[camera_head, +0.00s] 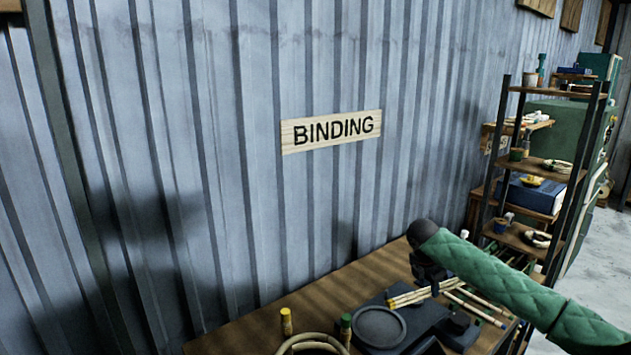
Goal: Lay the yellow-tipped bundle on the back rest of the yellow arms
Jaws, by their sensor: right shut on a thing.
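My right gripper (428,280) hangs below the black wrist of my green-sleeved arm, over the workbench. It is shut on a bundle of pale sticks (408,298), which sticks out to its left. My left gripper is not in view.
A black device with a round plate (378,327) sits below the gripper. A green-topped post (346,328) and a curved rattan piece (312,341) are beside it. More sticks (480,304) lie right. The bench (250,330) meets a corrugated wall; a shelf rack (540,165) stands right.

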